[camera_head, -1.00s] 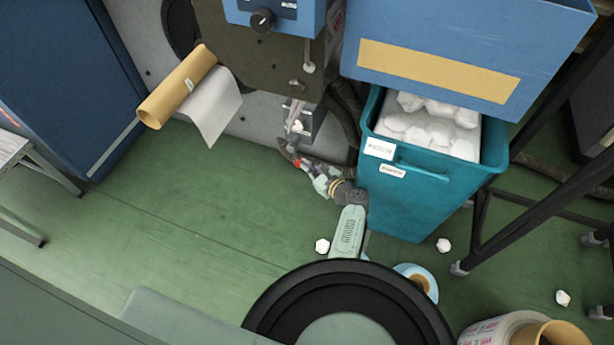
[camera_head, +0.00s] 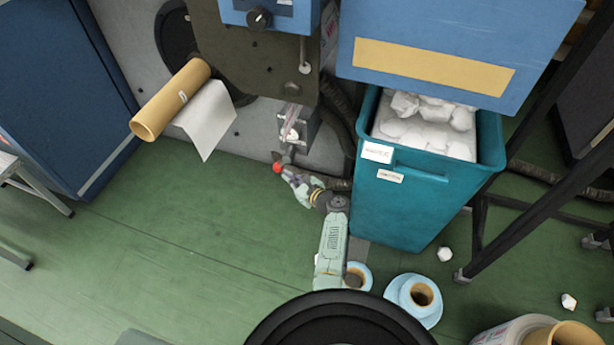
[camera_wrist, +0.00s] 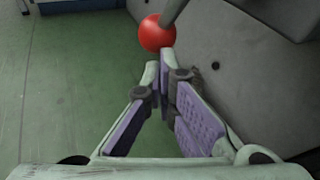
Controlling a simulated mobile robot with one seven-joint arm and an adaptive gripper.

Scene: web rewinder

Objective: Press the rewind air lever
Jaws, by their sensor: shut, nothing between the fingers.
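The air lever shows as a red ball knob (camera_wrist: 157,33) on a grey rod at the top middle of the wrist view. In the head view the red knob (camera_head: 277,168) is small, below the machine's bracket and beside the gripper tip. My gripper (camera_wrist: 160,68) is shut and empty, its fingertips together just below the knob in the wrist view. Whether they touch the knob I cannot tell. In the head view my gripper (camera_head: 284,172) reaches up to the knob from the lower right. Most of the lever rod is hard to make out there.
A teal bin (camera_head: 410,205) full of white scraps stands close right of my arm. The grey machine wall (camera_wrist: 250,80) is right of the fingers. Blue rolls (camera_head: 413,300) and white scraps lie on the floor. Green floor (camera_head: 170,220) on the left is clear.

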